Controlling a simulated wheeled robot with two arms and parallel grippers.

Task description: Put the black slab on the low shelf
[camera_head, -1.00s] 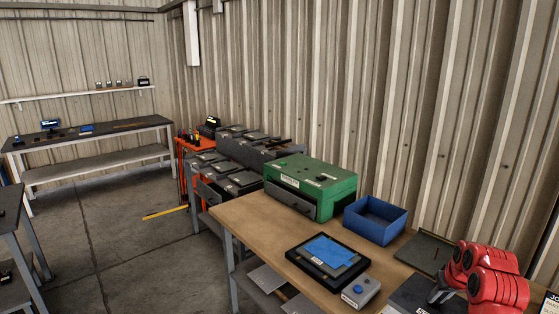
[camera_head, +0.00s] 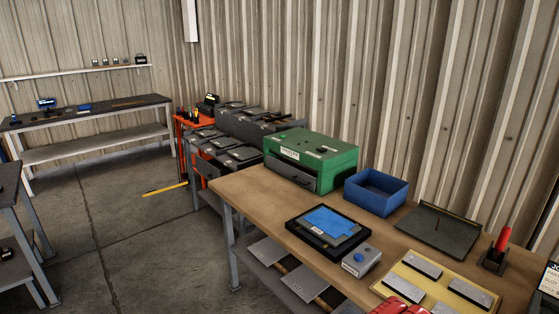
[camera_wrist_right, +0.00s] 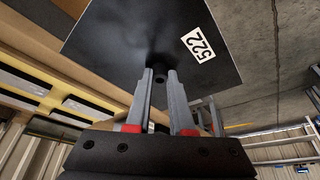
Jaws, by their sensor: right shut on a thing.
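The black slab (camera_wrist_right: 150,38) fills the upper middle of the right wrist view, flat side towards the camera, with a white label reading 522. My right gripper (camera_wrist_right: 160,76) is shut on the small dark post at the middle of the slab. The slab and gripper do not show in the head view; only part of my red arm shows at its bottom edge. A low shelf (camera_head: 289,267) under the wooden bench carries several grey plates, partly hidden by the bench top. My left gripper is not in view.
On the bench (camera_head: 245,190) stand a green case (camera_head: 312,160), a blue bin (camera_head: 376,192), a black-framed panel (camera_head: 327,232), a grey button box (camera_head: 361,261), a dark flat plate (camera_head: 438,231) and a yellow tray (camera_head: 425,290) with grey blocks.

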